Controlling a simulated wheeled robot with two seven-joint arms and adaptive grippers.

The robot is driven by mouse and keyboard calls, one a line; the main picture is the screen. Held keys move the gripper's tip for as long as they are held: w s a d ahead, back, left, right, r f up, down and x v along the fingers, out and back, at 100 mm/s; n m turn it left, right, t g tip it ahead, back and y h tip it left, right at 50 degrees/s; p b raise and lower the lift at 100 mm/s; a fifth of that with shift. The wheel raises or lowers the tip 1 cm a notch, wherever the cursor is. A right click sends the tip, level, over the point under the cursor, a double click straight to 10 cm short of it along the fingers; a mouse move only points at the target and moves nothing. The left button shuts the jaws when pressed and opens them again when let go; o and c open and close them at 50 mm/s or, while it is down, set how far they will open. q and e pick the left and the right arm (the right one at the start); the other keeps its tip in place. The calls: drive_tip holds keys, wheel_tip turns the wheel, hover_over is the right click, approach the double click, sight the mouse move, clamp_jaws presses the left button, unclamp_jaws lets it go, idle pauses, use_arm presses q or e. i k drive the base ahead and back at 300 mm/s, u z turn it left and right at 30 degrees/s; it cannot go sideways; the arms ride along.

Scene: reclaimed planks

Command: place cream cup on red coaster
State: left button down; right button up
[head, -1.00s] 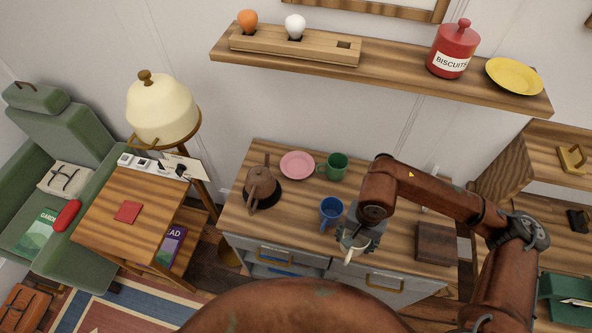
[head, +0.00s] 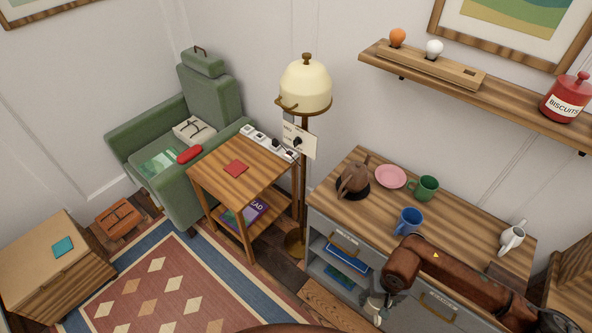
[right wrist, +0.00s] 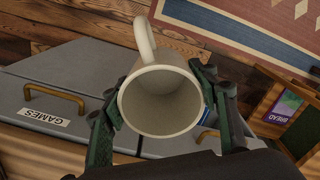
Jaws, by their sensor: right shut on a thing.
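The cream cup (right wrist: 160,100) is between the fingers of my right gripper (right wrist: 165,112), which is shut on it; its handle points up in the right wrist view. In the head view the gripper (head: 376,300) and a bit of the cup (head: 374,309) show at the bottom, in front of the grey cabinet, partly hidden by my arm. The red coaster (head: 235,168) lies bare on the wooden side table (head: 215,188), left of and beyond the gripper. My left gripper is not in view.
Power sockets (head: 268,142), a card (head: 299,140) and a floor lamp (head: 305,88) stand at the side table's far edge. A green armchair (head: 170,205) adjoins it. The cabinet top holds a blue mug (head: 408,222), green mug (head: 424,188), pink plate (head: 391,177), brown kettle (head: 354,177) and white jug (head: 512,237).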

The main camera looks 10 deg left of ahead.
sight(232, 168)
drive_tip(key=u, duration=2)
drive_tip(key=i, duration=2.5)
drive_tip(key=z, duration=1.35)
drive_tip(key=i, duration=0.7)
drive_tip(key=z, duration=0.7)
